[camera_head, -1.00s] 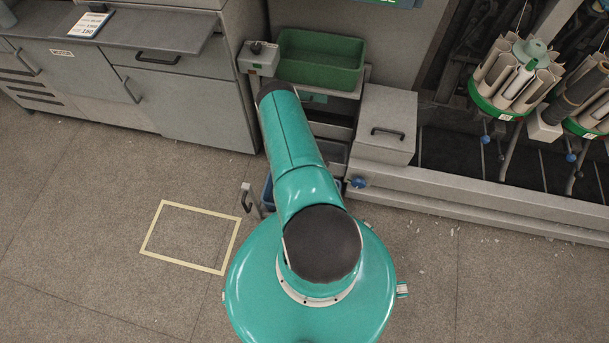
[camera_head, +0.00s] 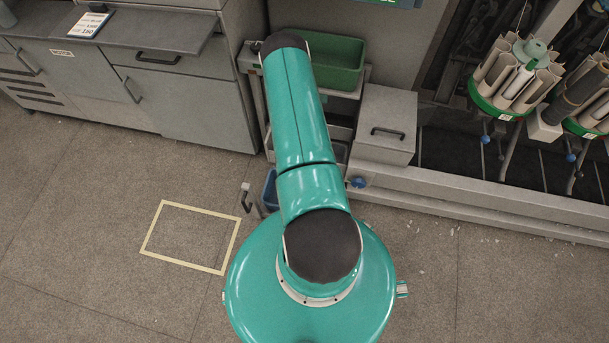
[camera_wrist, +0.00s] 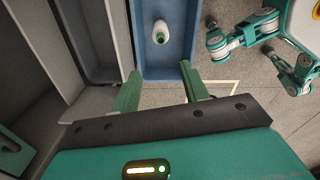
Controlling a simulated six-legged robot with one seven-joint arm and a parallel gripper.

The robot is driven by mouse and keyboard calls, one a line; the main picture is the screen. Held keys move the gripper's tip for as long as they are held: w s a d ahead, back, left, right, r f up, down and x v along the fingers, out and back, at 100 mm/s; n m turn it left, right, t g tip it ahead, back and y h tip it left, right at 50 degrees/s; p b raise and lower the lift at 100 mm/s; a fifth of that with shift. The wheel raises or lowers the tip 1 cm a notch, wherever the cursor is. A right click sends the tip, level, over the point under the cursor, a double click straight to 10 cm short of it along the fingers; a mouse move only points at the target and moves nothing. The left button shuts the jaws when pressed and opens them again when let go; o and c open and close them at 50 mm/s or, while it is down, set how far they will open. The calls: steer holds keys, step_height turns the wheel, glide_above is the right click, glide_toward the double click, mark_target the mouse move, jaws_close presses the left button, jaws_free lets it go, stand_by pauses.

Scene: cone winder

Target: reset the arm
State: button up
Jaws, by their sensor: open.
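My gripper (camera_wrist: 158,88) shows in the wrist view with its two green fingers spread apart. It is open, with nothing between the fingertips. Beyond the fingertips is a blue bin (camera_wrist: 182,70), with a small white and green object (camera_wrist: 161,32) inside it. In the head view my arm stretches up from my body toward the cart, and my gripper is hidden there. The blue bin (camera_head: 269,190) shows only in part beside my arm.
A green tray (camera_head: 340,65) sits on top of the cart. A grey box with a handle (camera_head: 388,120) stands right of it. Grey cabinets (camera_head: 185,95) line the left. A yellow floor outline (camera_head: 190,237) encloses bare floor. Winder packages (camera_head: 510,75) stand at right.

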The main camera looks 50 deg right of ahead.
step_height(320, 180, up, 2)
steer(key=shift+r, duration=0.1)
stand_by(0.5)
